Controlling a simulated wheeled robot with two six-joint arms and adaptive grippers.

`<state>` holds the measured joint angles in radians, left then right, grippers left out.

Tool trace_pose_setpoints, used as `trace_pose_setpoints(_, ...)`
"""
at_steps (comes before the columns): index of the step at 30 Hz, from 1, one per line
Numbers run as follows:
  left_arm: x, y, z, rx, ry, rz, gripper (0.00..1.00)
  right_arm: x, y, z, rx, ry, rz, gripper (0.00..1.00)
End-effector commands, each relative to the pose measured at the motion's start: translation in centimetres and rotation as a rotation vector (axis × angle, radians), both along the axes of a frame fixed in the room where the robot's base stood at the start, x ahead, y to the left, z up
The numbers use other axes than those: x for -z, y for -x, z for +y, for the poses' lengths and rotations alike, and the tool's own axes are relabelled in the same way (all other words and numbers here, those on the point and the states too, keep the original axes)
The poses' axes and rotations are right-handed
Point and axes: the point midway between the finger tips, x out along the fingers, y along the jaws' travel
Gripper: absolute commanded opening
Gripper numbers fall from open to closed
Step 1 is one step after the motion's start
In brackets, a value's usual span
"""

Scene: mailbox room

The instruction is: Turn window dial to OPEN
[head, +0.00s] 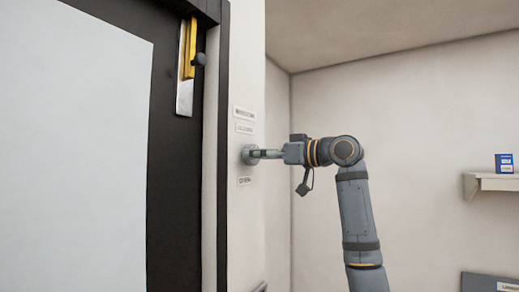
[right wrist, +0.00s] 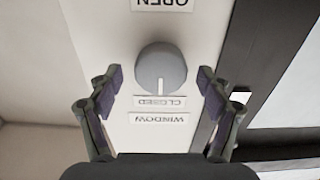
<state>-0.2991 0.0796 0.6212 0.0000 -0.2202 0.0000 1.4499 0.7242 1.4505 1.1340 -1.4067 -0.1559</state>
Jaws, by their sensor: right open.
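The window dial (head: 248,155) is a round grey knob on the narrow white wall panel. It also shows in the right wrist view (right wrist: 162,66), which is upside down. Its white pointer line points at the CLOSED label (right wrist: 160,101). The OPEN label (right wrist: 162,3) is on the opposite side of the dial. My right gripper (head: 266,153) reaches the dial from the right. In the right wrist view my right gripper (right wrist: 160,78) is open, with one finger on each side of the dial and a gap to each. My left gripper is not in view.
A WINDOW label (right wrist: 162,119) sits beyond the CLOSED label. A dark frame (head: 175,180) with a pale panel and a yellow handle (head: 189,50) stands left of the dial. A shelf (head: 492,182) with a blue box (head: 504,163) is at right.

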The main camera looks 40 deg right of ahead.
Motion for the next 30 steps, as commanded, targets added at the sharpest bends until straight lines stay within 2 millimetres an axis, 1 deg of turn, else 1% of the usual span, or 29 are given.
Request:
trace_pose_setpoints(8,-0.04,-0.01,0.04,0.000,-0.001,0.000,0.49,0.10,-0.23,0.08,0.000,0.000,0.000,0.78)
trace_pose_setpoints(20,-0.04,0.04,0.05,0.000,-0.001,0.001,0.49,0.07,-0.20,0.07,0.000,0.000,0.000,0.24)
trace_pose_setpoints(26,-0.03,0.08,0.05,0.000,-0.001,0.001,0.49,0.04,-0.18,0.07,0.000,-0.011,0.004,0.23)
trace_pose_setpoints(30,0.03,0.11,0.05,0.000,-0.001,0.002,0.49,0.03,-0.18,0.07,0.000,-0.050,0.020,0.23)
